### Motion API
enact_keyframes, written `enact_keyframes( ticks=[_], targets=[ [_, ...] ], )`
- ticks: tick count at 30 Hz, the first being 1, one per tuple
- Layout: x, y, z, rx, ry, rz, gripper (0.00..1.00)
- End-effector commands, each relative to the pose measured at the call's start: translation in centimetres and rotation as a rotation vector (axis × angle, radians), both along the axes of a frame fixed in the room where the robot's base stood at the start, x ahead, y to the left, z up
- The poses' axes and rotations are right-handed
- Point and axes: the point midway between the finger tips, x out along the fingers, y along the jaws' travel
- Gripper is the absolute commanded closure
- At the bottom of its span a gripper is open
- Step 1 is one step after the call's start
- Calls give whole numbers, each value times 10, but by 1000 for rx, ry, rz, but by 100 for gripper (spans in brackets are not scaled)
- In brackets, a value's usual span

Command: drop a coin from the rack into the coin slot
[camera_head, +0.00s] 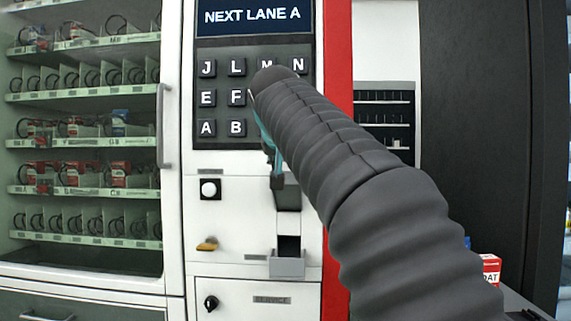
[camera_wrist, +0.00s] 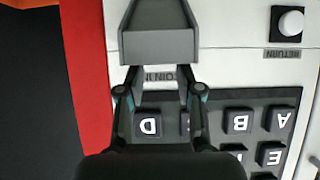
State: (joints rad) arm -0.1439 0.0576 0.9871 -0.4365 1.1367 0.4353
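The coin slot housing (camera_head: 288,197) is a grey block under the keypad on the white vending panel. In the wrist view, which is upside down, a grey flared block (camera_wrist: 157,45) shows beside a partly covered label reading like "COIN IN" (camera_wrist: 162,76). My gripper (camera_head: 276,180) is in front of the panel, just at the housing in the head view. In the wrist view its two fingers (camera_wrist: 160,78) reach to the block's near edge, with a gap between them. Their tips are hidden and I see no coin. A dark shelved rack (camera_head: 385,117) stands right of the red strip.
The keypad (camera_head: 208,97) is close to my gripper, with a display reading "NEXT LANE A" (camera_head: 253,16) above. A return button (camera_head: 209,189), a coin cup (camera_head: 288,266) and a lock (camera_head: 211,303) are lower. A glass cabinet handle (camera_head: 163,125) juts out at left.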

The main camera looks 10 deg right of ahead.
Motion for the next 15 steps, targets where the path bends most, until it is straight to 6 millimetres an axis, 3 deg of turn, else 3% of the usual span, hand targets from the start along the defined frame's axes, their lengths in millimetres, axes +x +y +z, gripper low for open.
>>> enact_keyframes(
  ticks=[8, 15],
  targets=[
    [-10, 4, 7, 1, -3, 1, 65],
    [-46, 16, 29, 0, -3, 3, 65]
  ],
)
